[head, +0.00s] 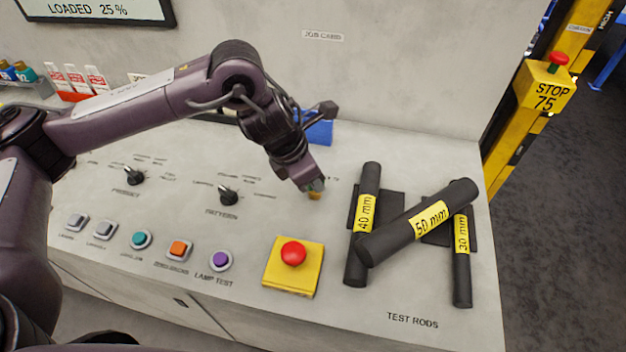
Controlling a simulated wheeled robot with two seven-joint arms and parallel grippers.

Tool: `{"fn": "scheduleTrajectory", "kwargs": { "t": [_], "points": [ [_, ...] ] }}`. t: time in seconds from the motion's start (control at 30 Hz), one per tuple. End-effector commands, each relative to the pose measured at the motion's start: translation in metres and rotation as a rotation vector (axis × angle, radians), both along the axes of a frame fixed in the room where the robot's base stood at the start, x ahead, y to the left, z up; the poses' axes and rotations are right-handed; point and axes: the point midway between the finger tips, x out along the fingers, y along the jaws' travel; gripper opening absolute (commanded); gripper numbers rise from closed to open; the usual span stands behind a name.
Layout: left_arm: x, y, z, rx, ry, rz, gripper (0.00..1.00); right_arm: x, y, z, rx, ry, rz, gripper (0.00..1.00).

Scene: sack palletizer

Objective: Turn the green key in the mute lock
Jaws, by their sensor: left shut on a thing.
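My left gripper (313,188) reaches down to the console top, to the left of the 40 mm test rod. It is shut on a small green thing, which looks like the green key (317,186). A small yellowish piece (315,196) shows right under the fingertips; it looks like part of the mute lock. The fingers hide most of the key and lock, so I cannot tell how far the key is turned. My right gripper is not in view.
A red button on a yellow base (293,254) stands in front of the gripper. Test rods labelled 40 mm (364,240), 50 mm (410,226) and 30 mm (461,270) lie to the right. Two selector knobs (228,196) and several buttons (179,250) are at the left.

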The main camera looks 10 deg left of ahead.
Motion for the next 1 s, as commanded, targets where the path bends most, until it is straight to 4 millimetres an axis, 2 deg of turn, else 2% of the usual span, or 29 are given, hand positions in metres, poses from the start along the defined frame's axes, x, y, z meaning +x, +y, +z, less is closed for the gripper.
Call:
{"fn": "scheduleTrajectory", "kwargs": {
  "t": [0.03,0.37,0.8,1.0],
  "points": [
    [-0.003,0.001,-0.005,0.005,0.01,-0.011,0.0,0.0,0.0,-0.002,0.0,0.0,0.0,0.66],
    [-0.002,0.001,-0.006,0.004,0.009,-0.119,0.0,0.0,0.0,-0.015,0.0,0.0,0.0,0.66],
    [0.0,0.002,-0.005,0.003,0.009,-0.431,0.0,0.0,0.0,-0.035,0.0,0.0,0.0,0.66],
    [0.0,0.002,-0.004,0.004,0.01,-0.533,0.0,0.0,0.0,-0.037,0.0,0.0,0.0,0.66]
  ]
}}
